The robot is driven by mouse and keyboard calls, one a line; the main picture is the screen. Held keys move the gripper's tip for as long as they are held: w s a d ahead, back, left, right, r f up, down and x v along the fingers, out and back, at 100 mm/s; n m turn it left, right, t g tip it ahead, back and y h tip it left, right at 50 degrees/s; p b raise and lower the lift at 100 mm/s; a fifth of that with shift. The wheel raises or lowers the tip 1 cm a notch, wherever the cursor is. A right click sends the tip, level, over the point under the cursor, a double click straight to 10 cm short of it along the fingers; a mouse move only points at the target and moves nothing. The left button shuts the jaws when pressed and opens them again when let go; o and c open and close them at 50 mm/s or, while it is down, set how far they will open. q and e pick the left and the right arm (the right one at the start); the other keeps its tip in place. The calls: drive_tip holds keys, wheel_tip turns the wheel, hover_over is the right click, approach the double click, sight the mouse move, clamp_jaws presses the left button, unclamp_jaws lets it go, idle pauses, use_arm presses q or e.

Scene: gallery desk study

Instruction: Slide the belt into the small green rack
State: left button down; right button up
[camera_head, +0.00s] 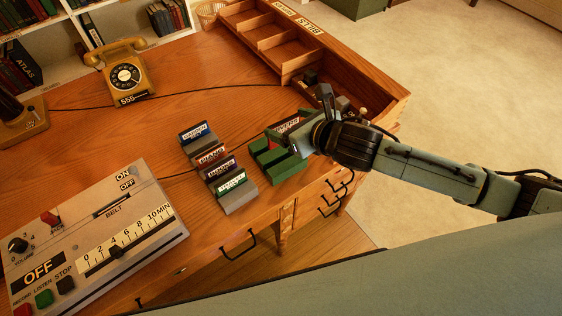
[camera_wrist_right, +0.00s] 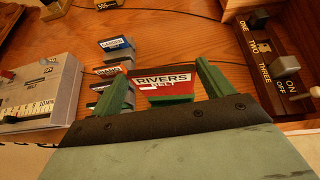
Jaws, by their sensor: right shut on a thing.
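The belt (camera_head: 287,126) has a red face labelled "RIVERS BELT" and shows upright in the right wrist view (camera_wrist_right: 165,80). My right gripper (camera_head: 311,123) is shut on it, with a finger at each side in the wrist view (camera_wrist_right: 166,90). The small green rack (camera_head: 288,170) lies near the desk's front edge, with the belt and gripper at its far right part. The gripper hides part of the rack. I cannot tell whether the belt is seated in a slot or just above it. My left gripper is not in view.
A grey rack (camera_head: 240,199) with several labelled belts stands just left. A control box (camera_head: 150,236) fills the front left, with a yellow telephone (camera_head: 125,78) behind. A wooden tray (camera_head: 285,45) runs along the right side, near a switch block (camera_wrist_right: 262,52).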

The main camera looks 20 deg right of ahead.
drive_tip(key=f+b, duration=0.2)
drive_tip(key=f, duration=0.8)
drive_tip(key=shift+a+f, duration=0.15)
drive_tip(key=shift+a, duration=0.05)
drive_tip(key=shift+f, duration=0.15)
drive_tip(key=o, duration=0.9)
drive_tip(key=shift+r, duration=0.2)
drive_tip(key=p+v, duration=0.1)
drive_tip(key=v, duration=1.1)
drive_tip(key=shift+d+f, duration=0.1)
